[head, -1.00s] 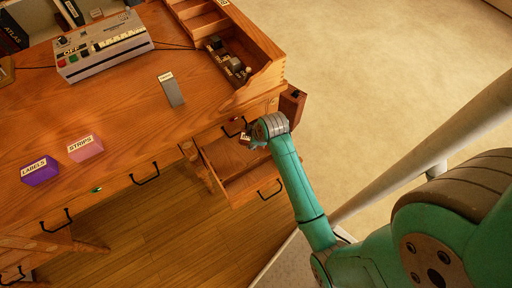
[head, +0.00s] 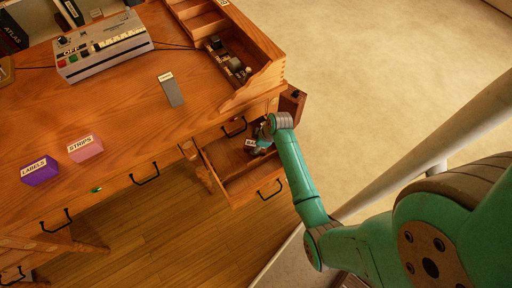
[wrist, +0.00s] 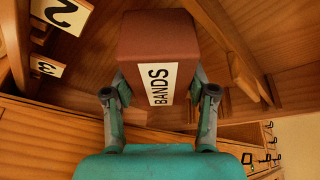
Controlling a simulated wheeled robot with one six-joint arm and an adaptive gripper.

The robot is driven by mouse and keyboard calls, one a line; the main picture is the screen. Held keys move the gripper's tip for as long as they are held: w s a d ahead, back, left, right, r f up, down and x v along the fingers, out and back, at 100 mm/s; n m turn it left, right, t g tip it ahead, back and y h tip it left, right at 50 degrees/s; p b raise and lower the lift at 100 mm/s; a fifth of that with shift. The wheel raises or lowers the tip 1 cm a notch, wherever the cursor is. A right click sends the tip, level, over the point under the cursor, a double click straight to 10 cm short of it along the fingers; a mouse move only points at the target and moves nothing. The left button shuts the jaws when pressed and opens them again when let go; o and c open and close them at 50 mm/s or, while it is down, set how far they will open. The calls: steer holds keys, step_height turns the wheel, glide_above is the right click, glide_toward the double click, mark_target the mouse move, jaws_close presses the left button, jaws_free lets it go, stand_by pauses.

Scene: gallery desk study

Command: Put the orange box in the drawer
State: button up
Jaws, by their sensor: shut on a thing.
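The orange box, an orange-brown block with a white BANDS label, fills the upper middle of the wrist view (wrist: 155,38). My gripper (wrist: 163,88) is shut on it, one finger on each side. In the head view, my gripper (head: 261,139) is at the open drawer (head: 226,156) under the desk's right end, over the drawer's back right part. Only a small part of the box's label shows there. I cannot tell whether the box touches the drawer floor. The drawer is pulled out and its visible inside looks empty.
The desk top (head: 120,110) overhangs beside the open drawer. On it are a purple LABELS box (head: 40,172), a pink STRIPS box (head: 86,148), a grey block (head: 171,90) and a switch console (head: 104,46). Number tags (wrist: 47,67) show in the wrist view. Open floor lies right.

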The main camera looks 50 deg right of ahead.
steer(key=shift+w+d+y, duration=0.1)
steer(key=shift+d+y, duration=0.05)
steer(key=shift+y, duration=0.15)
steer(key=shift+f, duration=1.4)
steer(key=shift+f, duration=0.1)
steer(key=o, duration=1.2)
steer(key=shift+o, duration=0.2)
steer(key=v, duration=1.2)
steer(key=shift+r, duration=0.2)
